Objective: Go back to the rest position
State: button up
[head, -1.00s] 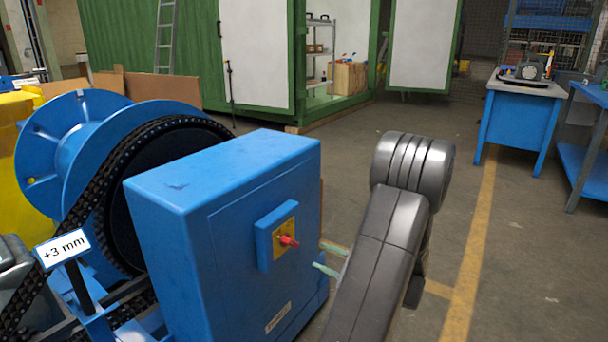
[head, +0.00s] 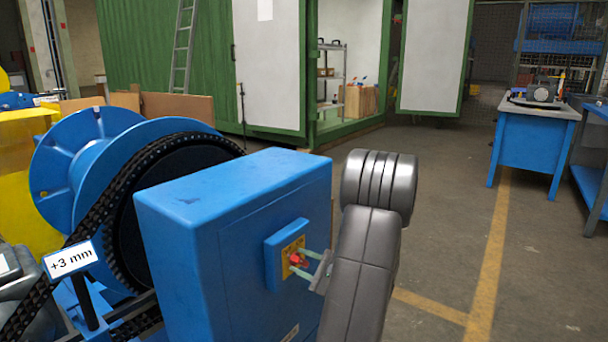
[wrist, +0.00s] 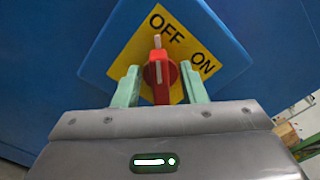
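The red rotary knob (head: 296,260) sits on a yellow plate in a raised blue switch housing (head: 274,262) on the side of the blue cabinet (head: 190,235). In the wrist view the red knob (wrist: 160,76) has its white mark toward OFF, with ON to the right. My gripper (head: 303,262) is at the knob, its pale green fingers apart. In the wrist view my gripper (wrist: 159,82) has one finger on each side of the knob, with narrow gaps that look clear. Whether a finger touches it I cannot tell for sure.
A black chain (head: 103,205) runs over a large wheel beside a blue drum (head: 85,160) at the left. A "+3 mm" sign (head: 70,260) stands in front. A blue workbench (head: 530,150) is at the back right. The floor (head: 440,220) right of my arm is clear.

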jog(key=p+v, duration=0.3)
jog(key=v, duration=1)
jog(key=b+x, duration=0.1)
jog(key=x, duration=0.5)
jog(key=b+x, duration=0.1)
jog(key=x, duration=0.6)
jog(key=shift+r, duration=0.25)
jog(key=m+p, duration=0.4)
jog(key=shift+w+d, duration=0.1)
jog(key=shift+f+m+p, duration=0.1)
jog(key=shift+m+p, duration=1)
jog(key=shift+m, duration=0.2)
